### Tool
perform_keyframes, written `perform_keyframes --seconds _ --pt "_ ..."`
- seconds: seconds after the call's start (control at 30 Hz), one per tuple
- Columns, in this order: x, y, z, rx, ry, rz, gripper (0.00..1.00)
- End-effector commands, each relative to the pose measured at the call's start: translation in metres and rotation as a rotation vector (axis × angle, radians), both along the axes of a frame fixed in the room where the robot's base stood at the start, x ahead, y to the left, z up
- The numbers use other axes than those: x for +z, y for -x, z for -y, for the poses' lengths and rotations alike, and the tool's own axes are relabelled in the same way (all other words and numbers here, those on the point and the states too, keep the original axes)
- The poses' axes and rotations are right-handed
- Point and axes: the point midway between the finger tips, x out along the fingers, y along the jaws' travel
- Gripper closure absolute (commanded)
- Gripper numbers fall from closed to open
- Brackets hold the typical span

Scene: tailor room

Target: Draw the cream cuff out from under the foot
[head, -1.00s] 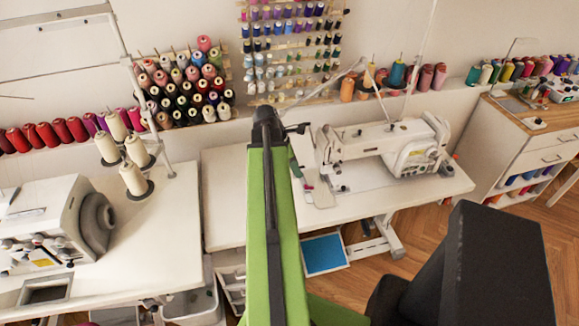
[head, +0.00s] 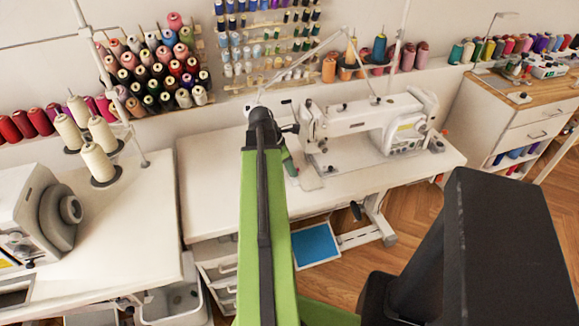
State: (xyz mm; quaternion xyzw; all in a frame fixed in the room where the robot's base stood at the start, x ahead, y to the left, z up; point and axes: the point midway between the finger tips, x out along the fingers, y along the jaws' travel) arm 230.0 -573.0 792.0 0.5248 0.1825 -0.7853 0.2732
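The white sewing machine (head: 365,118) stands on the pale table (head: 218,195) ahead of me. Its needle end (head: 313,145) is at the left of its arm, close behind my raised green arm. The presser foot is too small to make out. I cannot pick out the cream cuff; it may be too small or hidden. My green arm stands up in the middle of the view, with a black joint at its top. A small green and dark part of my arm shows just right of it, near the needle end. My gripper's fingers cannot be made out.
Another white machine (head: 35,215) and cream thread cones (head: 98,163) stand on the left table. Drawers (head: 218,275) and a blue panel (head: 315,246) are under the middle table. A wooden-topped cabinet (head: 520,125) stands at right. Wood floor (head: 405,205) shows between.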

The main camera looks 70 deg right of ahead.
Motion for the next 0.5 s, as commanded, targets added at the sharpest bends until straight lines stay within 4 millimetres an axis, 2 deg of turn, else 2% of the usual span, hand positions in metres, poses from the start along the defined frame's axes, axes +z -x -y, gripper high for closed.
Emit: perform_keyframes --seconds 0.03,0.23,0.5 --pt "0.0001 -0.0001 -0.0001 0.0 0.0 0.0 0.73" --pt "-0.0001 -0.0004 -0.0002 0.0 0.0 0.0 0.99" --pt "-0.0001 -0.0009 -0.0004 0.001 0.0 0.0 1.0"
